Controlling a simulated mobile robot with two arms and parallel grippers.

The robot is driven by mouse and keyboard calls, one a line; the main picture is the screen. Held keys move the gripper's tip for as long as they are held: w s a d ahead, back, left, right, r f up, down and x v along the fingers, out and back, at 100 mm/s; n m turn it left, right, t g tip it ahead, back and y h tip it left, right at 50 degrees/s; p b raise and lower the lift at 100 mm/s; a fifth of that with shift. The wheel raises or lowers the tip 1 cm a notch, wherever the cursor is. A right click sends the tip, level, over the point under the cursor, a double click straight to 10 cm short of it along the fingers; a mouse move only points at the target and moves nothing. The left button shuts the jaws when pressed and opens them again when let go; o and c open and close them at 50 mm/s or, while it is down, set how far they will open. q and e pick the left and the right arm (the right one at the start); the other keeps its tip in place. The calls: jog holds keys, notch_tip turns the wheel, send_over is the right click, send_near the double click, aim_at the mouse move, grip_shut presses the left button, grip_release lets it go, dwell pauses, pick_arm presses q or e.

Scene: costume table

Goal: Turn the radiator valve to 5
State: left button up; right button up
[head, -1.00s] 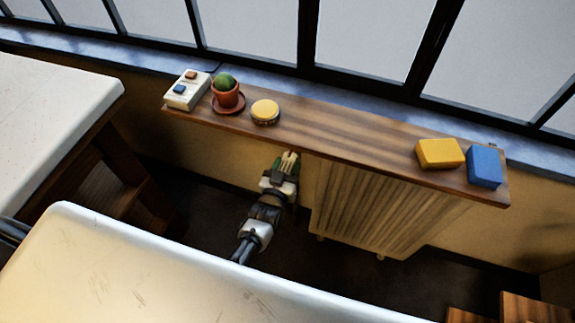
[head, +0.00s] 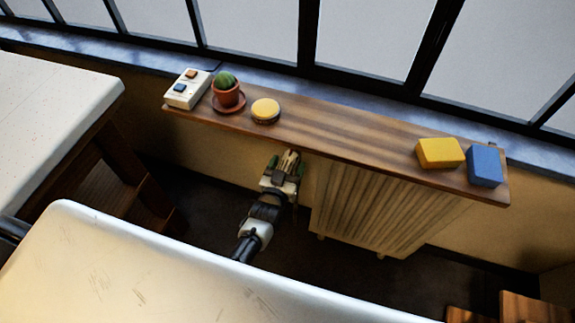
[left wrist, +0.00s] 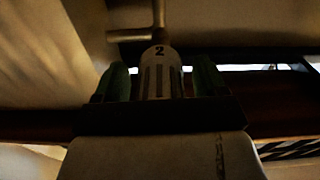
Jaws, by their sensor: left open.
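The radiator valve shows in the left wrist view as a pale ribbed knob (left wrist: 158,75) with the number 2 facing the camera. A metal pipe runs from its far end. My left gripper (left wrist: 160,84) is open, with one green finger on each side of the knob; I cannot tell whether they touch it. In the head view my left gripper (head: 288,165) is below the shelf, at the left end of the radiator (head: 370,210). The valve is mostly hidden there by the gripper and shelf. My right gripper is not in view.
A wooden shelf (head: 340,136) overhangs the radiator and gripper. It carries a white box with buttons (head: 187,89), a potted cactus (head: 227,93), a round yellow-topped tin (head: 265,111), a yellow block (head: 440,153) and a blue block (head: 484,166). A white tabletop (head: 150,275) lies in front.

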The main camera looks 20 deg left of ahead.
pick_arm(q)
jog(key=shift+s, duration=0.1)
jog(key=s, duration=1)
jog(key=shift+s+a, duration=0.2)
jog(key=shift+s, duration=0.1)
jog(key=s+f+m+g+h+p, duration=0.1)
jog(key=s+f+g, duration=0.4)
jog(key=f, duration=0.5)
jog(key=s+f+m+g, duration=0.1)
jog(key=s+f+g, duration=0.3)
jog(key=s+f, duration=0.5)
jog(key=s+a+f+g, duration=0.4)
jog(key=s+f, duration=0.1)
jog(key=s, duration=0.5)
jog(key=s+a+f+g+y+p, duration=0.1)
jog(key=s+a+f+g, duration=0.3)
jog(key=s, duration=0.5)
jog(key=shift+s+a+f+m+y, duration=0.15)
jog(key=shift+s+f+m+y, duration=0.2)
jog(key=shift+f, duration=0.6)
